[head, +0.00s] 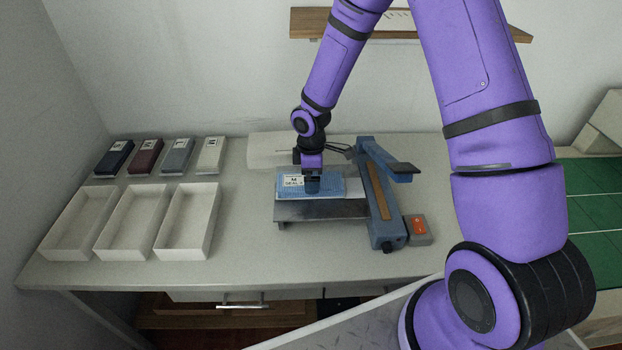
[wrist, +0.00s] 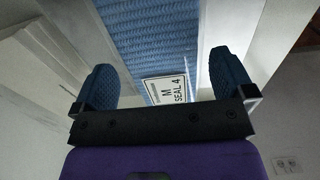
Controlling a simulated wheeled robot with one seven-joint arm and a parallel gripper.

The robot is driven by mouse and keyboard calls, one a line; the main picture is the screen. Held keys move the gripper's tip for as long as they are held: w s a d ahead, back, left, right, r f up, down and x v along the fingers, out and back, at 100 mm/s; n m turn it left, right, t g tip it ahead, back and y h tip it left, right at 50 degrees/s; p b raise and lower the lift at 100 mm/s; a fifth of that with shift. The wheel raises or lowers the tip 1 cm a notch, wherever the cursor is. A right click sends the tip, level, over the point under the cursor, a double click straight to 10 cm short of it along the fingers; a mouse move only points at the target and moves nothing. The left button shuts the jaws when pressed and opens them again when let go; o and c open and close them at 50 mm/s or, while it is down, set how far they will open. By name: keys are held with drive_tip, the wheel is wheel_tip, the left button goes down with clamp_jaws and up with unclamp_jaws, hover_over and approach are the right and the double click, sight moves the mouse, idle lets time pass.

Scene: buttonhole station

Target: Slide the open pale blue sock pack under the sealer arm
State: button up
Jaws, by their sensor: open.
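The pale blue sock pack (head: 328,184) lies flat on a low grey metal shelf (head: 298,211) left of the sealer. Its white label reads "M SEAL 4" in the wrist view, where the knit pack (wrist: 150,35) runs between the fingers. The blue sealer (head: 380,205) stands at the shelf's right end with its sealer arm (head: 378,155) raised. My gripper (head: 312,186) is open and points down over the pack's labelled left part. In the wrist view my gripper's blue fingers (wrist: 165,85) are spread either side of the label; I cannot tell whether they touch the pack.
Three empty white trays (head: 187,221) stand at the left of the table. Several folded packs (head: 176,155) in dark, maroon, grey and cream lie behind them. A grey box with a red top (head: 418,226) sits right of the sealer. The table between trays and shelf is clear.

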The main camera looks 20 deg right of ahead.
wheel_tip(320, 180, up, 9)
idle(0.3)
